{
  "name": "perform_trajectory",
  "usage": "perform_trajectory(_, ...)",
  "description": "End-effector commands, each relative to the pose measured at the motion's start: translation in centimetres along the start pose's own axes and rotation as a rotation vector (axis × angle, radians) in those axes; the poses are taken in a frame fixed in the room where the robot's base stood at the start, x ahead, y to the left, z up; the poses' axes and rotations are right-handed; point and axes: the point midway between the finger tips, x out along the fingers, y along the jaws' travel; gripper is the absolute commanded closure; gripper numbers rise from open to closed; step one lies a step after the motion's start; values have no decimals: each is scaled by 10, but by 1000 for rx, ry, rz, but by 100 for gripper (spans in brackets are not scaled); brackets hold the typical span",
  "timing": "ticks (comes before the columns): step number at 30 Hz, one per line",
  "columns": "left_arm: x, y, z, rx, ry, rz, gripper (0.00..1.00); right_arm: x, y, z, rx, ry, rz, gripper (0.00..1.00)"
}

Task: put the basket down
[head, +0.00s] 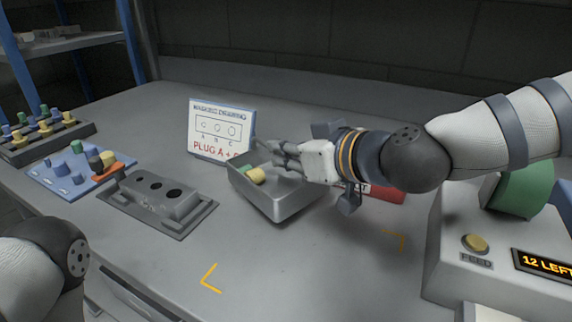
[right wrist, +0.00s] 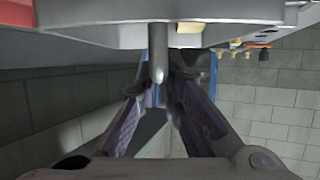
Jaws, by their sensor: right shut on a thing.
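The basket (head: 287,207) is a shallow grey metal tray near the middle of the head view, with yellow and green pieces inside. My right gripper (head: 278,152) reaches in from the right and is shut on it at its back side. In the right wrist view, a short grey post (right wrist: 159,55) of the basket sits between the fingers (right wrist: 158,95). The exact contact is partly hidden, and I cannot tell whether the basket's underside touches the table. Of my left arm only a link shows at the lower left; its gripper is out of view.
Yellow corner marks (head: 210,279) lie on the bare grey table (head: 262,270) in front. A block with holes (head: 158,198) stands left of the basket, a sign (head: 221,128) behind. A feeder box (head: 455,276) with a button stands right. Trays of coloured plugs (head: 42,136) are far left.

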Motion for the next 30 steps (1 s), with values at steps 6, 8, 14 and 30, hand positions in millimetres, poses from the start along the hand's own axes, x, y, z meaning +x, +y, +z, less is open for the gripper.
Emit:
perform_trajectory(6, 8, 0, 4, 1, -21, -1, 100, 8, 0, 20, 3, -4, -1, 100)
perform_trajectory(8, 8, 0, 4, 1, -20, -1, 100, 7, 0, 20, 2, -4, -1, 100)
perform_trajectory(14, 9, 0, 4, 1, -22, -1, 100, 8, 0, 23, 4, -6, -1, 79)
perform_trajectory(30, -4, 0, -2, 0, 9, 0, 100, -26, 0, 14, -1, 3, 1, 73)
